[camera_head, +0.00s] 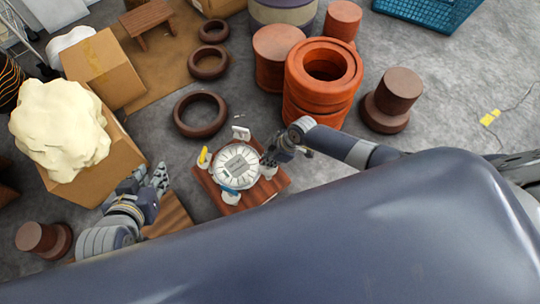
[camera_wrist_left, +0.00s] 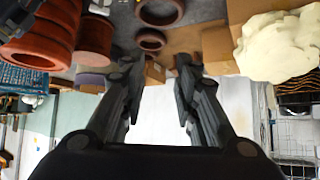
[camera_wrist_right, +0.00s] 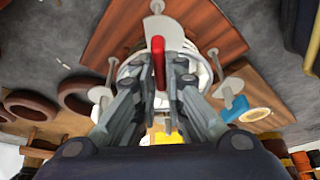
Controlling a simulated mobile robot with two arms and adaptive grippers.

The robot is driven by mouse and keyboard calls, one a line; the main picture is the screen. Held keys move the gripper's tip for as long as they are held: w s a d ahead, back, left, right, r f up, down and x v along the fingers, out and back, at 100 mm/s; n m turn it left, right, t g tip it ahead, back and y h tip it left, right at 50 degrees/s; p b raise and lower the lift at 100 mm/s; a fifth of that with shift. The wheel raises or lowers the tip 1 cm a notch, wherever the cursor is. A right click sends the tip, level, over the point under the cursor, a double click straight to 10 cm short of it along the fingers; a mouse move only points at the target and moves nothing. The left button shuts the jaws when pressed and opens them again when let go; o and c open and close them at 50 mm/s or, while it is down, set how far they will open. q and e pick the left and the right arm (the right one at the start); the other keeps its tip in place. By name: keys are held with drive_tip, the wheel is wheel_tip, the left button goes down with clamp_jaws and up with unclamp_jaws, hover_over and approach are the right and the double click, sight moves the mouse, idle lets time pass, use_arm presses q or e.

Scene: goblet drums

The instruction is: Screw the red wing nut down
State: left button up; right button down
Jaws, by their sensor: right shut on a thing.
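The round white drum (camera_head: 238,152) sits on a brown wooden base (camera_head: 262,193), with white clamp parts around its rim. A yellow piece (camera_head: 203,156) stands at its left and a blue piece (camera_head: 229,190) at its front. My right gripper (camera_head: 268,160) is at the drum's right rim. In the right wrist view its fingers (camera_wrist_right: 172,108) are shut on the red wing nut (camera_wrist_right: 158,62), whose upright red wing shows past the fingertips. The nut's lower part and thread are hidden. My left gripper (camera_head: 160,180) is open and empty, left of the base; its spread fingers (camera_wrist_left: 158,85) show in its wrist view.
Cardboard boxes (camera_head: 103,68) and a cream lump (camera_head: 58,128) stand at the left. Brown rings (camera_head: 200,114) lie behind the drum. Orange pots (camera_head: 322,108) stand behind my right arm. Grey floor between the rings and the base is clear.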

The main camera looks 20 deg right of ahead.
drive_tip(key=shift+s+r+m+t+h+p, duration=0.15)
drive_tip(key=shift+m+t+h+p, duration=0.15)
drive_tip(key=shift+m+p, duration=0.75)
use_arm(q)
drive_tip(key=s+a+f+g+y+p, duration=0.1)
drive_tip(key=s+a+f+g+p, duration=0.15)
drive_tip(key=s+g, duration=0.6)
use_arm(e)
drive_tip(key=shift+m+t+h, duration=0.3)
drive_tip(key=shift+m, duration=0.65)
drive_tip(key=shift+m+h+p, duration=0.3)
drive_tip(key=shift+m+p, duration=0.6)
drive_tip(key=shift+m, duration=0.3)
drive_tip(key=m+t+h+p, duration=0.1)
drive_tip(key=m+p, duration=0.1)
drive_tip(key=m, duration=0.1)
drive_tip(key=shift+s+a, duration=0.1)
drive_tip(key=shift+a, duration=0.05)
use_arm(q)
wheel_tip(320, 180, down, 18)
drive_tip(key=s+t, duration=0.1)
drive_tip(key=s, duration=0.1)
drive_tip(key=shift+s+a+p, duration=0.3)
drive_tip(key=shift+s, duration=0.05)
use_arm(e)
drive_tip(key=shift+f+m+h, duration=0.2)
drive_tip(key=shift+m+h, duration=0.2)
drive_tip(key=shift+m, duration=0.4)
use_arm(q)
drive_tip(key=shift+t, duration=0.25)
